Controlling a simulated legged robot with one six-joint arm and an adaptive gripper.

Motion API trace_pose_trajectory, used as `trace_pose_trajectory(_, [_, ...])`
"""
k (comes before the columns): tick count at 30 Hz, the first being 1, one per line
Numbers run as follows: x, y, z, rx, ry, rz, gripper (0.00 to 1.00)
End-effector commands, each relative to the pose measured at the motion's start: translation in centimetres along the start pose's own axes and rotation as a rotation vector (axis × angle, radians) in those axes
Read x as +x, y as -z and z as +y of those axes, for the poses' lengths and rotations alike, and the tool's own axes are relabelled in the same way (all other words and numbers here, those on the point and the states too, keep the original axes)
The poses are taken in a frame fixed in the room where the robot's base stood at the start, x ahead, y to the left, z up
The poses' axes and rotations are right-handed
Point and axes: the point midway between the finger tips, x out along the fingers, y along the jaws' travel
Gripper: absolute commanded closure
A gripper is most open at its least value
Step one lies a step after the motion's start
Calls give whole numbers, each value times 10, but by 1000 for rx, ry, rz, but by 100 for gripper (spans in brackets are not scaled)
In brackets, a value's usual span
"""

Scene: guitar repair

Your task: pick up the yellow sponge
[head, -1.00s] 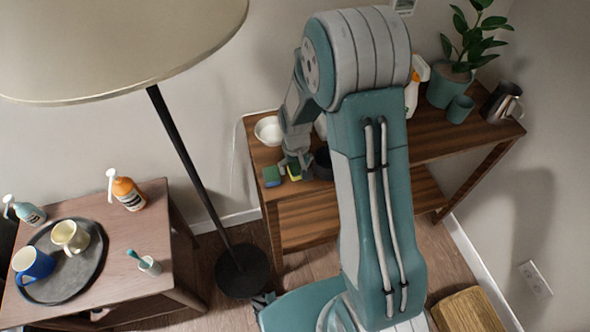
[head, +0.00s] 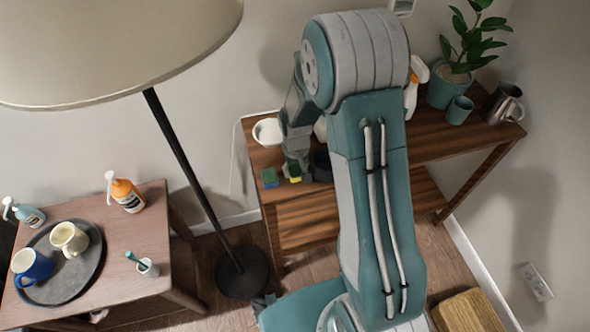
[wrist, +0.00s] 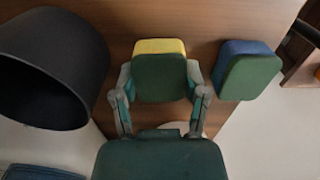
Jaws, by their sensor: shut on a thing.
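The yellow sponge (wrist: 160,47) with a dark green top sits on the brown wooden shelf in the wrist view. My gripper (wrist: 158,86) has one finger on each side of it and is shut on it. In the head view only a small piece of the yellow sponge (head: 295,180) shows below my gripper (head: 294,171). I cannot tell whether it is lifted off the shelf. A blue sponge (wrist: 244,52) with a green top lies to its right, apart from it; in the head view it (head: 270,177) is at the left.
A black round container (wrist: 52,68) stands close on the left in the wrist view. A white bowl (head: 267,132) is behind on the shelf (head: 440,140). A floor lamp pole (head: 190,165) stands left of the shelf. A side table (head: 125,255) holds cups and bottles.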

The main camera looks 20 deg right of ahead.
Motion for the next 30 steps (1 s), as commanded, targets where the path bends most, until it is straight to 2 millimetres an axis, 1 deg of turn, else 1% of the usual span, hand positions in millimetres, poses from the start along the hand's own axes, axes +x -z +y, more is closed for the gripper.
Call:
trace_pose_trajectory(5, [-20,1,0,0,-1,5,54])
trace_pose_trajectory(7, [-32,1,0,0,-1,7,54])
trace_pose_trajectory(17, [-77,-34,19,1,-1,6,54])
trace_pose_trajectory(20, [-93,-48,26,4,-1,7,54])
trace_pose_trajectory(21, [-96,-58,32,4,-1,5,54])
trace_pose_trajectory(24, [-106,-78,43,5,-1,5,54])
trace_pose_trajectory(27, [-114,-96,52,5,-1,5,54])
trace_pose_trajectory(30, [-121,-109,59,4,-1,5,54])
